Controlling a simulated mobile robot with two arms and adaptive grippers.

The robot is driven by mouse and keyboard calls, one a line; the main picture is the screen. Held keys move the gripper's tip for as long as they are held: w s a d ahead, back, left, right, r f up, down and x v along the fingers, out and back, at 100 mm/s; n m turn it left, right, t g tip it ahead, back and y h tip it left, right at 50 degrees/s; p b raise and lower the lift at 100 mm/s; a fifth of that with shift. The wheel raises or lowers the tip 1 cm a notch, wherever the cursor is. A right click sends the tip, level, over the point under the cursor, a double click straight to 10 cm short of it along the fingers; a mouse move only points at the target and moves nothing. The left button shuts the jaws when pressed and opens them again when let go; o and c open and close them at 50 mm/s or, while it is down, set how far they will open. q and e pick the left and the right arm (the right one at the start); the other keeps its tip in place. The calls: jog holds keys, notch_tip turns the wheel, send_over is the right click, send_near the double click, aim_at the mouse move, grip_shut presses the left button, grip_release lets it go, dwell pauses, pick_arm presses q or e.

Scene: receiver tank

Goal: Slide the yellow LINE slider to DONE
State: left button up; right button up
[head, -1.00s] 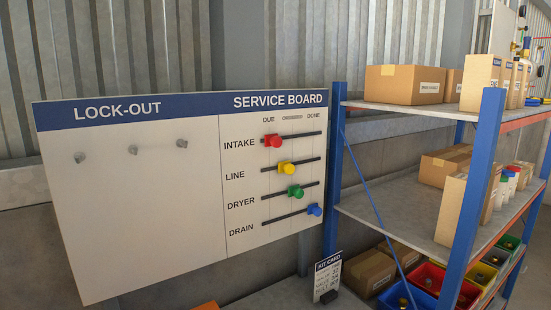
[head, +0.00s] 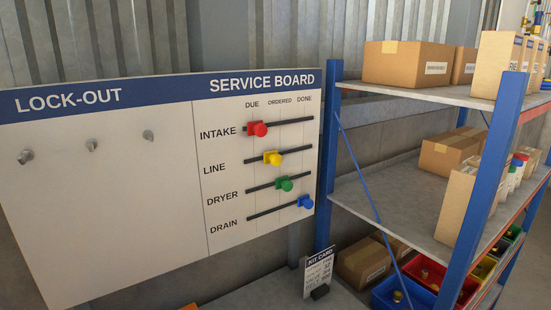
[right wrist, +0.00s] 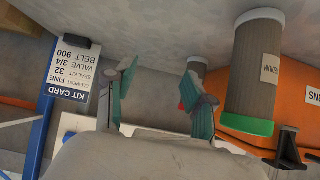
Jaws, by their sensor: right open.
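The yellow LINE slider (head: 273,158) sits on its dark horizontal track on the service board (head: 225,240), left of the track's middle. It is below the gap between the DUE and ORDERED headings; the DONE end of the track, to its right, is bare. In the head view neither gripper shows. In the right wrist view my right gripper (right wrist: 160,90) has its two teal-padded fingers apart, with nothing between them.
A red slider (head: 257,129) is above the yellow one; green (head: 285,184) and blue (head: 305,202) sliders are below. Bare LOCK-OUT pegs (head: 91,145) are at left. A blue-framed shelf (head: 330,160) stands right of the board. A kit card (head: 318,272) stands below.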

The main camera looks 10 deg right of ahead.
jog(key=w+r+n+t+y, duration=0.1)
jog(key=w+r+t+y, duration=0.3)
jog(key=w+r, duration=0.75)
jog(key=t, duration=0.7)
send_near(278, 161)
jog(key=shift+m+y, duration=0.3)
jog(key=p+x, duration=0.4)
jog(key=x, duration=0.5)
jog(key=shift+w+r+p, duration=0.1)
jog(key=shift+w+p, duration=0.2)
jog(key=shift+p, duration=0.05)
jog(key=shift+w+a+r, duration=0.15)
jog(key=shift+w+a, duration=0.1)
jog(key=shift+w, duration=0.3)
grip_shut()
